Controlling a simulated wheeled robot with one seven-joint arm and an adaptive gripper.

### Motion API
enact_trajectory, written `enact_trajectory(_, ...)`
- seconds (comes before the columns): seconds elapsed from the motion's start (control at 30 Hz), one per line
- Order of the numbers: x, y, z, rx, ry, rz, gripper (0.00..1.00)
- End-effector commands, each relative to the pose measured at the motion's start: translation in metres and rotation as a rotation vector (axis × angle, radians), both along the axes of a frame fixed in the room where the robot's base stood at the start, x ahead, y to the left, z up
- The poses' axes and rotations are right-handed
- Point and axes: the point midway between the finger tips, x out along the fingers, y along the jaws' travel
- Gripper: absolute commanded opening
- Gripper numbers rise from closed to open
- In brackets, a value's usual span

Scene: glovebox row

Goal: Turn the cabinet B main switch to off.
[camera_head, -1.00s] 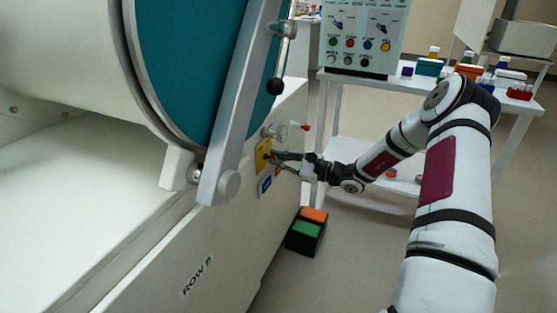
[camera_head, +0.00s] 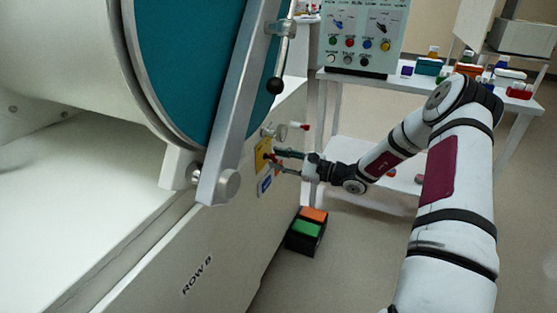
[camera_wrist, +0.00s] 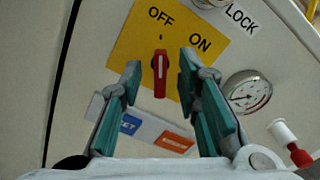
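The main switch (camera_wrist: 160,72) is a red handle with a white line on a yellow plate (camera_wrist: 128,45) marked OFF and ON. In the wrist view the handle stands upright, with its upper end towards the OFF mark; ON lies to its upper right. The yellow plate also shows in the head view (camera_head: 261,152), on the cabinet side, where the handle is too small to read. My gripper (camera_wrist: 160,66) is open, its fingertips either side of the handle with gaps showing. In the head view my gripper (camera_head: 277,161) is close to the plate.
A blue and orange label (camera_wrist: 144,127) is below the plate. A gauge (camera_wrist: 247,92) and a red-and-white valve (camera_wrist: 290,142) are to its right. A black box with green and orange tops (camera_head: 307,231) is on the floor. A white bench (camera_head: 430,87) stands behind my arm.

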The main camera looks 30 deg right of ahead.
Motion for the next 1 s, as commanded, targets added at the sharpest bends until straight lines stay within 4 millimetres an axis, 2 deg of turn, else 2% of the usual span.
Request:
enact_trajectory(0.4,-0.062,-0.050,-0.001,0.000,0.002,-0.005,0.30)
enact_trajectory(0.53,-0.078,-0.062,-0.001,-0.001,0.002,-0.004,0.30)
enact_trajectory(0.7,-0.088,-0.069,-0.001,-0.002,0.002,-0.002,0.30)
enact_trajectory(1.0,-0.090,-0.070,-0.001,-0.001,0.001,-0.001,0.30)
